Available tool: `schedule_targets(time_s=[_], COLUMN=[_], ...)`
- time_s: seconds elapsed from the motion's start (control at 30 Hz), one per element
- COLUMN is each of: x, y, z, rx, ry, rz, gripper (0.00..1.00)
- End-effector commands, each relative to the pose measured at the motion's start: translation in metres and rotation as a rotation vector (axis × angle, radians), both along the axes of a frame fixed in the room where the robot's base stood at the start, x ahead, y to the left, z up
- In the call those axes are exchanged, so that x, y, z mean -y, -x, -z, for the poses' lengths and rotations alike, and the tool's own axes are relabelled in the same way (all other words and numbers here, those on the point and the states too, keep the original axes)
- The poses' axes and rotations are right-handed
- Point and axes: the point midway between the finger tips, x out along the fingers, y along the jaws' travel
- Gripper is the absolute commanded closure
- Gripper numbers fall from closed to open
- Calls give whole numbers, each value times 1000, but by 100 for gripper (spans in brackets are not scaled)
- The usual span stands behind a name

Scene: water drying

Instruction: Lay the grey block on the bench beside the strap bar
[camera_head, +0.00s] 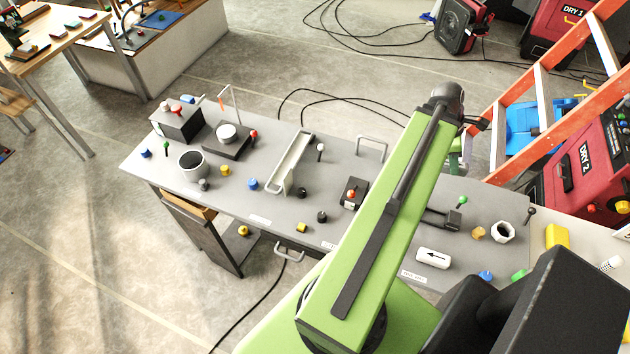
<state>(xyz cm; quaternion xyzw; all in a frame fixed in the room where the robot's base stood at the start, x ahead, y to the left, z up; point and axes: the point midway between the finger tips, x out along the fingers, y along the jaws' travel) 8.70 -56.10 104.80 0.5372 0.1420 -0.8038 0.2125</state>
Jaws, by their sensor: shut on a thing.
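The grey bench (330,205) runs across the middle of the view. A grey arch-shaped bar (371,142) stands at its back edge, left of my green arm. Another upright frame (232,98) with an orange piece stands at the far left; I cannot tell which is the strap bar. My gripper is hidden behind the arm. I cannot make out the grey block.
A grey channel (279,180), a grey cup (193,165) and several knobs crowd the bench's left half. A white arrow block (433,258) and a white ring-shaped piece (503,232) lie right of my arm. An orange ladder (545,90) stands behind the right side.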

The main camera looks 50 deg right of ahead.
Motion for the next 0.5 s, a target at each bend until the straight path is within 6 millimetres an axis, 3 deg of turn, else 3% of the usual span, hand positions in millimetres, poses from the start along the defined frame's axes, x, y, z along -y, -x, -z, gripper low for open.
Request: schedule_targets(time_s=[0.3, 0.4, 0.5], x=[16, 16, 15], y=[-112, -133, -139], z=[47, 52, 51], rx=[0, 0, 0], ry=[-1, -1, 0], rz=[-198, -235, -246], gripper=[100, 100, 100])
